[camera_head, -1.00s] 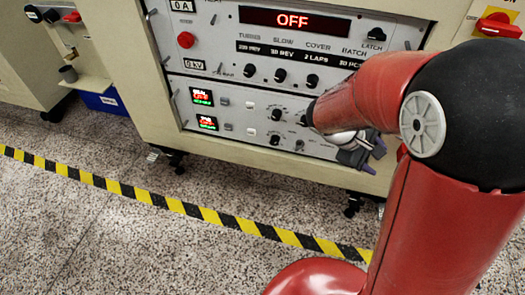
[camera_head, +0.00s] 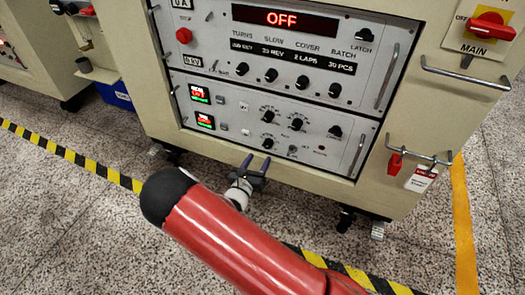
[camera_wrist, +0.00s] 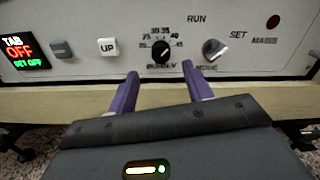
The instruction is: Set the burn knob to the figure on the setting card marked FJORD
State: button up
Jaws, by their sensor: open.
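The burn knob (camera_wrist: 161,50) is a small black knob on the grey panel, under a dial printed with figures around 25 to 45. In the wrist view it lies beyond and between my fingertips; its pointer is too small to read. In the head view it is in the lower row of the lower panel (camera_head: 268,143). My gripper (camera_head: 256,162) is open and empty just in front of and below that panel. In the wrist view its purple fingers (camera_wrist: 160,72) stand apart, not touching the knob. I see no card legibly marked FJORD.
A mode knob (camera_wrist: 214,49) sits right of the burn knob, and a white UP button (camera_wrist: 108,47) left. The head view shows a red MAIN switch (camera_head: 491,25), a red padlock (camera_head: 395,164) and an unreadable white tag (camera_head: 420,180) on a rail. Metal handles (camera_head: 357,152) project.

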aim_at(266, 147)
jog(key=x, duration=0.6)
jog(key=shift+w+d+b, duration=0.1)
jog(key=shift+w+b, duration=0.1)
jog(key=shift+b, duration=0.1)
jog(key=c, duration=1)
